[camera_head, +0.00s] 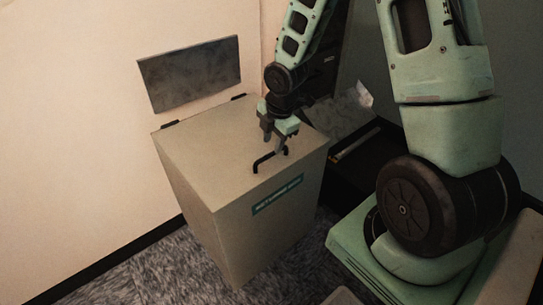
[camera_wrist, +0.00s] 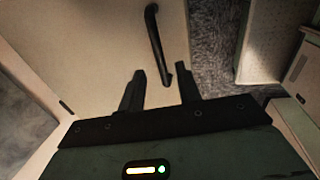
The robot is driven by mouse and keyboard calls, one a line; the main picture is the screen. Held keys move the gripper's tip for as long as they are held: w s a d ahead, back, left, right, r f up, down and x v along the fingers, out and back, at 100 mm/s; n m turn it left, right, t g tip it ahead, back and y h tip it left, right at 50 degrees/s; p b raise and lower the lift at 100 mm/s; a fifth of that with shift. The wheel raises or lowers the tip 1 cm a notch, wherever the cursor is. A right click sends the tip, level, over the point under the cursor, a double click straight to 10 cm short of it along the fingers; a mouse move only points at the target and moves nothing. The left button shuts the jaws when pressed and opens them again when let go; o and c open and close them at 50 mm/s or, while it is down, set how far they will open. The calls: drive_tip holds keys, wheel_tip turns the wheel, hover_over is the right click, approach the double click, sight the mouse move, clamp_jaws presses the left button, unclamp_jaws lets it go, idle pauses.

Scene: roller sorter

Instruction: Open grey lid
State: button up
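A grey-beige bin with a flat lid (camera_head: 210,145) stands against the wall, and the lid lies shut on it. Dark hinges show along its wall side. A black bar handle (camera_head: 262,164) sits near the lid's front edge. My gripper (camera_head: 274,150) is above the lid beside the handle, its fingers pointing down. In the wrist view the lid (camera_wrist: 110,45) fills the upper left, and the handle (camera_wrist: 156,40) runs down toward the gap between my fingertips (camera_wrist: 163,73). The fingers are apart with nothing held between them. Whether a fingertip touches the handle I cannot tell.
A grey panel (camera_head: 190,73) is on the wall behind the bin. A green label (camera_head: 277,195) is on the bin's front. Dark open shelving (camera_head: 350,160) stands to the right of the bin. Grey carpet (camera_head: 165,265) covers the floor in front.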

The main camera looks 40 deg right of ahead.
sight(271, 154)
drive_tip(key=shift+w+f+b, duration=0.2)
drive_tip(key=shift+f+b, duration=0.05)
drive_tip(key=shift+f, duration=0.8)
drive_tip(key=shift+w+f+b, duration=0.2)
drive_tip(key=shift+f+b, duration=0.05)
drive_tip(key=shift+f, duration=0.8)
drive_tip(key=shift+c, duration=0.3)
